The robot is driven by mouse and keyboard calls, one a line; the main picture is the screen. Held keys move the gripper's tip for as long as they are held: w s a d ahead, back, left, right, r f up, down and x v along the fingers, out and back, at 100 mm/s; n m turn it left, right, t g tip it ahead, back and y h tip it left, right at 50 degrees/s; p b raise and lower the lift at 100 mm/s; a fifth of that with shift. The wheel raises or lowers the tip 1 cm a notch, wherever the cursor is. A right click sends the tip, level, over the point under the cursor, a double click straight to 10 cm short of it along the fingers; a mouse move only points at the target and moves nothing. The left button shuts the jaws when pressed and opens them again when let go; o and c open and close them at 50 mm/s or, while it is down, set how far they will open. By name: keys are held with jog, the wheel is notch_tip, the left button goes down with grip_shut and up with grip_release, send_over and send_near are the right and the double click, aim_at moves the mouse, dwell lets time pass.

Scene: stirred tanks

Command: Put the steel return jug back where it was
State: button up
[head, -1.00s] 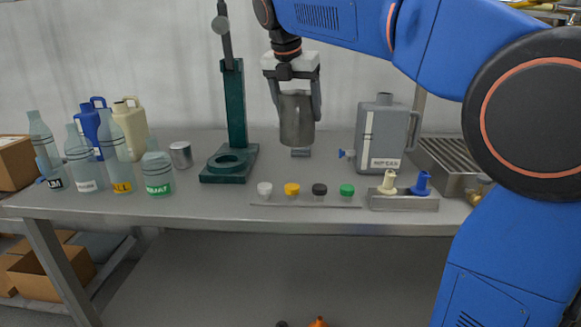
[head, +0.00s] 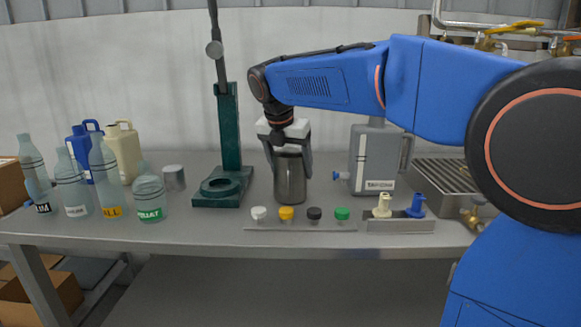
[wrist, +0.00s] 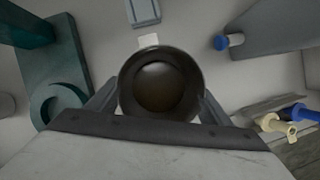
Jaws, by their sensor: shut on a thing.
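The steel return jug (head: 290,180) is a dark metal cylinder, upright at the middle of the bench, behind the row of caps. My gripper (head: 289,163) is shut on it, one finger on each side of its upper part. In the wrist view I look down into the open top of the jug (wrist: 160,85), with the fingers at its left and right sides. The jug's base is at or very near the bench top; I cannot tell whether it touches.
A green stand (head: 222,187) is left of the jug. White, yellow, black and green caps (head: 286,213) lie in front. A grey canister (head: 375,160) with a blue tap is to the right, beside a holder (head: 400,225) with cream and blue fittings. Several labelled bottles (head: 105,175) stand at left.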

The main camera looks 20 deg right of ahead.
dwell(0.3)
jog(key=o, duration=1.7)
jog(key=shift+f, duration=0.1)
jog(key=shift+c, duration=0.2)
jog(key=v, duration=1.2)
